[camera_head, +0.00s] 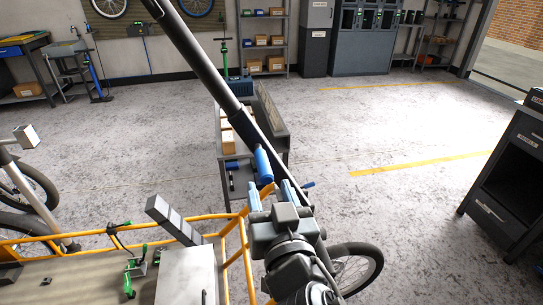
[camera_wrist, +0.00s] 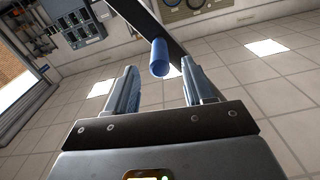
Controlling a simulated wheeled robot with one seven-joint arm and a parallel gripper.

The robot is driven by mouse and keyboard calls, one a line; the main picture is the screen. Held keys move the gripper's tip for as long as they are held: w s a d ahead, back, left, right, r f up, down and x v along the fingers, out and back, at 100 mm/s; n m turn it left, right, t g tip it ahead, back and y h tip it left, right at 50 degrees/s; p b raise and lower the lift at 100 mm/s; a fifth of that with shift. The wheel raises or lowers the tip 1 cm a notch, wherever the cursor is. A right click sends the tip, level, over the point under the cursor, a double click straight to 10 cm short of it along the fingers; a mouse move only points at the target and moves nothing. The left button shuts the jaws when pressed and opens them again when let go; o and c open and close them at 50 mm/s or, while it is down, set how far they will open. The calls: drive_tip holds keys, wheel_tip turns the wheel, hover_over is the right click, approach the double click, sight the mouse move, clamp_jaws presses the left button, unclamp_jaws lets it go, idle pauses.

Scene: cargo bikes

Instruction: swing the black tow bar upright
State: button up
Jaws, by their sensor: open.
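The black tow bar (camera_head: 203,63) is a long, straight bar. In the head view it runs on a slant from the top left down to the right, close to my gripper. A blue cylindrical handle (camera_head: 263,163) sticks out near its lower part. In the wrist view the bar (camera_wrist: 168,28) crosses the top, and the handle (camera_wrist: 159,55) points toward the camera. My gripper (camera_head: 268,186) is open, with a fingertip on either side of the handle's near end in the picture. I cannot tell whether the handle is between the fingers. The bar's lower end is partly hidden by my arm.
A yellow-framed cargo bed (camera_head: 211,238) with a grey box (camera_head: 187,277) and small green-handled tools is at the lower left. A grey cart with boxes (camera_head: 227,137) stands behind the bar. A dark cabinet (camera_head: 510,180) is at right. Open floor lies between.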

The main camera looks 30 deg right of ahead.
sight(263, 166)
drive_tip(key=shift+w+d+r, duration=0.2)
drive_tip(key=shift+w+r, duration=0.05)
drive_tip(key=shift+w, duration=0.1)
drive_tip(key=p+x, duration=0.2)
drive_tip(key=x, duration=0.3)
drive_tip(key=shift+w+d, duration=0.15)
drive_tip(key=shift+w, duration=0.2)
drive_tip(key=shift+x, duration=0.8)
drive_tip(key=shift+f, duration=0.2)
drive_tip(key=shift+c, duration=0.2)
clamp_jaws()
